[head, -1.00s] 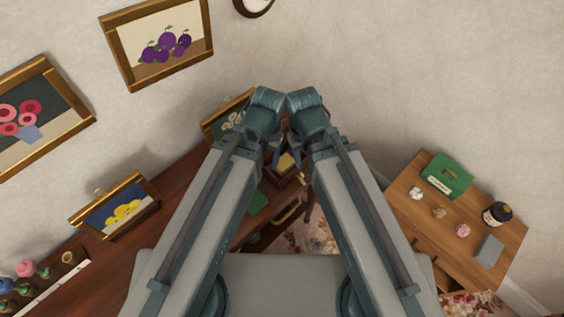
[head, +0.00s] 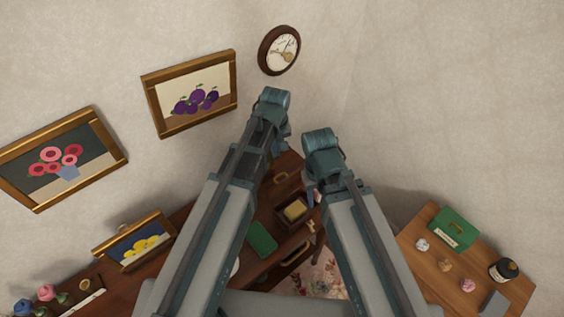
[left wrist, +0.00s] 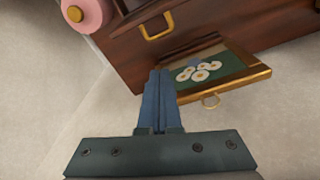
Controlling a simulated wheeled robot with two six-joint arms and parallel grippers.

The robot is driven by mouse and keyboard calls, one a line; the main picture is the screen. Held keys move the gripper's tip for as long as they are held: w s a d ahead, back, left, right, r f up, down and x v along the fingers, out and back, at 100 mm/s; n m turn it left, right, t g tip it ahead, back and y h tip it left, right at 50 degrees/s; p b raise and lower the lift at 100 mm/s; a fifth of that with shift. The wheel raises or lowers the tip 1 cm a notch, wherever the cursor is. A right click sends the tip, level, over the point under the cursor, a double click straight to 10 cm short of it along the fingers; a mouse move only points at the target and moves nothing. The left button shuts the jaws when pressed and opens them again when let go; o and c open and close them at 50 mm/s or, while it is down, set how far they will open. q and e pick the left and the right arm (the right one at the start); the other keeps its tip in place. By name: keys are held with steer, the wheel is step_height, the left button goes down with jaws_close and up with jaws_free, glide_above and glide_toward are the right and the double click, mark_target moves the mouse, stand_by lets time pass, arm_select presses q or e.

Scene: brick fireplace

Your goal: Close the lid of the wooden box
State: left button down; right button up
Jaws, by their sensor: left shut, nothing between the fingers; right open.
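The wooden box (head: 281,216) is a small dark box on the dark wood desk in the head view. Its top is open and a yellow block (head: 294,210) shows inside. A brass handle (head: 281,177) shows on dark wood just behind the box; I cannot tell for sure if that is the lid. My left gripper (head: 279,142) is beyond the box, partly hidden by its arm. In the left wrist view its fingers (left wrist: 157,72) are shut and empty, near dark wood with a brass handle (left wrist: 156,27). My right gripper (head: 313,191) is open, just right of the box, its fingers partly hidden.
A green book (head: 261,239) lies on the desk (head: 240,262) left of the box. A framed flower picture (left wrist: 203,73) is close to my left fingers in the left wrist view. A side table (head: 420,255) with a green box (head: 456,230) stands at right.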

mark_target(282, 184)
arm_select(q)
steer(key=w+f+n+b, duration=0.1)
steer(key=w+f+b, duration=0.2)
steer(key=f+b, duration=0.75)
steer(key=s+r+p, duration=0.1)
steer(key=s+d+r, duration=0.1)
steer(key=s, duration=0.1)
steer(key=shift+d+r+p, duration=0.15)
steer(key=shift+r+p, duration=0.05)
steer(key=shift+p, duration=0.15)
arm_select(e)
step_height(282, 184, down, 8)
arm_select(q)
steer(key=shift+s+d+r+t+y, duration=0.15)
steer(key=shift+s+d+t+y, duration=0.1)
steer(key=shift+t+y, duration=0.05)
